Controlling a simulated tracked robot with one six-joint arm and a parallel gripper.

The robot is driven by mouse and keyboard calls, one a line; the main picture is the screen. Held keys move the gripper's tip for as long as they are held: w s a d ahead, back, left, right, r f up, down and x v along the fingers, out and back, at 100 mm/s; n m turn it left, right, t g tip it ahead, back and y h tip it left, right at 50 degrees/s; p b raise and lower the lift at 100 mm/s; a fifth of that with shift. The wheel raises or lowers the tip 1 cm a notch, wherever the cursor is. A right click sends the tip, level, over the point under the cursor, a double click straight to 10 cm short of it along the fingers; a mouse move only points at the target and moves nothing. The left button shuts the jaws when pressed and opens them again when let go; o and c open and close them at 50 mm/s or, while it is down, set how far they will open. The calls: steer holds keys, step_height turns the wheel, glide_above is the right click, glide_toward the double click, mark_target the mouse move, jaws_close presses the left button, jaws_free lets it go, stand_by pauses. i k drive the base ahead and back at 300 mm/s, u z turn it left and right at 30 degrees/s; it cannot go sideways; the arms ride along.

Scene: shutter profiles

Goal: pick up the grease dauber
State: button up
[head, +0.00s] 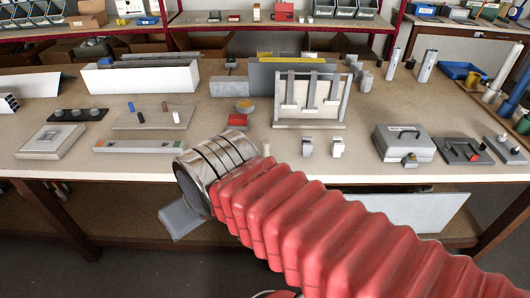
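My arm reaches in from the lower right, with a red bellows sleeve ending in a chrome ringed collar. A grey blocky piece, seemingly part of my gripper (182,220), juts out below the collar in front of the bench's front edge. The fingertips cannot be made out, so I cannot tell whether it is open or shut. No thing on the bench can be named the grease dauber with certainty. Small upright pegs, blue, dark and white, stand on a flat beige board (145,121) at left. The arm hides part of the bench front.
The brown workbench (70,176) is crowded. A white box (140,78) stands at back left, a framed rack (308,98) at centre, a grey case (403,142) at right. A flat bar (139,146) lies near the front edge. Some bare bench shows between them.

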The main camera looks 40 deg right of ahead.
mark_target(266, 144)
steer(key=z, duration=0.05)
steer(key=i, duration=1)
steer(key=u, duration=0.05)
